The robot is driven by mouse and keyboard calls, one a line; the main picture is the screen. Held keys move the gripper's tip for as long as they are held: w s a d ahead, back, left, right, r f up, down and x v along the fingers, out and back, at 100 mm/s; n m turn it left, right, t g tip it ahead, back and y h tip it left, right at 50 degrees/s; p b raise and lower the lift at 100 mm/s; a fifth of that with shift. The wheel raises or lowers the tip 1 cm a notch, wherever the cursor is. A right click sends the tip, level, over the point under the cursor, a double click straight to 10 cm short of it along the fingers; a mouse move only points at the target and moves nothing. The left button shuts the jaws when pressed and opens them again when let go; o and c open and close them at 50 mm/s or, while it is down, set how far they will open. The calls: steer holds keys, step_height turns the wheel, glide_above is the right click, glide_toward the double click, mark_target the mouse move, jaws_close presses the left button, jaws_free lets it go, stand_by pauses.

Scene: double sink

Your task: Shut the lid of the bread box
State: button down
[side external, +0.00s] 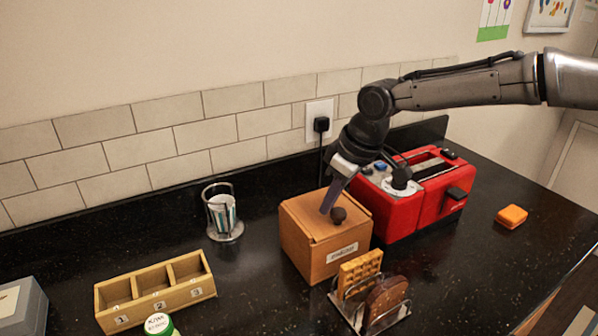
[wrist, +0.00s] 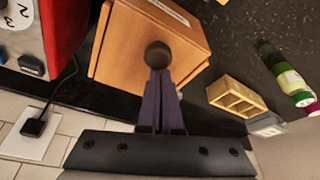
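The bread box (side external: 322,248) is a light wooden box with a label on its front, standing on the dark counter. Its lid (side external: 312,217) carries a round dark knob (side external: 338,214) and looks down on the box; I cannot tell whether a small gap remains. The box (wrist: 122,45) and knob (wrist: 157,54) also show in the wrist view. My gripper (side external: 325,211) points down at the lid, its fingertips close beside the knob. In the wrist view its fingers (wrist: 159,72) are together, with nothing visible between them; contact with the knob is unclear.
A red toaster (side external: 415,205) stands close right of the box. A rack (side external: 372,310) with toast and a waffle is in front. A wire cup holder (side external: 223,215) and a numbered wooden tray (side external: 155,290) are left. An orange block (side external: 511,216) lies right.

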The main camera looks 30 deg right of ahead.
mark_target(307, 211)
steer(key=shift+w+a+f, duration=0.15)
steer(key=shift+w, duration=0.15)
steer(key=w, duration=0.1)
steer(key=w+a, duration=0.1)
steer(key=shift+w+a, duration=0.1)
steer(key=shift+w, duration=0.2)
steer(key=shift+w+r, duration=0.1)
steer(key=shift+r, duration=0.7)
steer(key=s+d+r+m+t, duration=0.1)
steer(key=s+d+r, duration=0.3)
steer(key=r, duration=0.3)
steer(key=s+d+r, duration=0.3)
steer(key=r, duration=0.5)
steer(key=s+d+m+t, duration=0.1)
steer(key=s+d+m, duration=0.1)
steer(key=s+d, duration=0.65)
steer(key=s+d+f+m+h, duration=0.1)
steer(key=s+d+f, duration=0.1)
steer(key=s+f, duration=0.5)
steer(key=s+d+f+m, duration=0.1)
steer(key=s+f, duration=0.7)
steer(key=s, duration=0.3)
steer(key=shift+s+d+f+h, duration=0.15)
steer(key=shift+d+h, duration=0.2)
steer(key=shift+h, duration=0.05)
